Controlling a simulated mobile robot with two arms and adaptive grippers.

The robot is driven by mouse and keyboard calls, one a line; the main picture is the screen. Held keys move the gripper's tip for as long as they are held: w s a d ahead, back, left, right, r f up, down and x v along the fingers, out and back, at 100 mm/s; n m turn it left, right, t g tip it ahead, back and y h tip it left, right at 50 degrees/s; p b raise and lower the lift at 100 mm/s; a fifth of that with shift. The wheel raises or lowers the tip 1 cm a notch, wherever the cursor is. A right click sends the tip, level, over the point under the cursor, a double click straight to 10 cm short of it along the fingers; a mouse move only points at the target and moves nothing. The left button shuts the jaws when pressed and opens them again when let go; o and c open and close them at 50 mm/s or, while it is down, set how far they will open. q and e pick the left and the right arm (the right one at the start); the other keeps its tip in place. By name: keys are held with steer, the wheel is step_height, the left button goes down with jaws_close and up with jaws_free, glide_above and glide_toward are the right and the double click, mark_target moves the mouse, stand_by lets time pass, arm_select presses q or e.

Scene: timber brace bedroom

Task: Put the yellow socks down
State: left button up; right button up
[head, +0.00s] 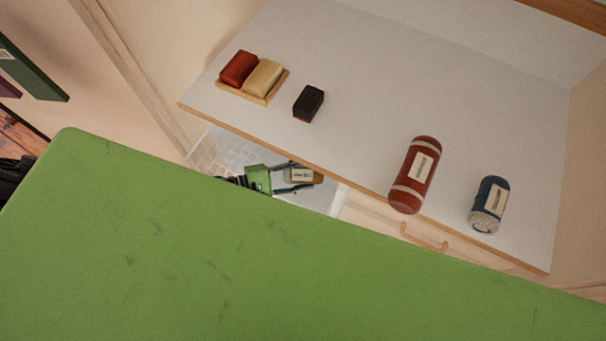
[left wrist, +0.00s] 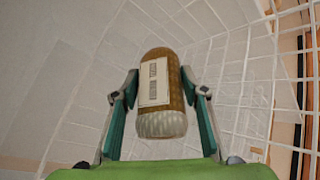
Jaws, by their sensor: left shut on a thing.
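The yellow socks (left wrist: 160,92) are a rolled, ochre-brown bundle with a pale label and a whitish end. My left gripper (left wrist: 157,84) is shut on them, one finger on each side. In the head view, my left gripper (head: 298,178) and the socks (head: 303,175) show small, at a white wire basket (head: 208,152) below the white top's front edge. In the left wrist view, the basket's wire mesh (left wrist: 232,75) surrounds the socks. I cannot tell whether the socks touch the basket's bottom. My right gripper is not in view.
The white top (head: 375,95) holds a tray (head: 228,91) with a red and a yellow block, a black block (head: 309,103), a red roll (head: 415,175) and a dark blue roll (head: 489,205). A drawer handle (head: 423,238) sits below its edge.

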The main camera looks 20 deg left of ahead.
arm_select(q)
steer(key=o, duration=1.2)
steer(key=shift+s, duration=0.1)
steer(key=shift+s+r, duration=0.1)
steer(key=shift+r+p, duration=0.25)
steer(key=shift+p, duration=0.05)
steer(key=shift+r+p, duration=0.4)
steer(key=shift+r, duration=0.05)
steer(key=v, duration=0.7)
steer(key=shift+s+a, duration=0.1)
steer(key=shift+a, duration=0.1)
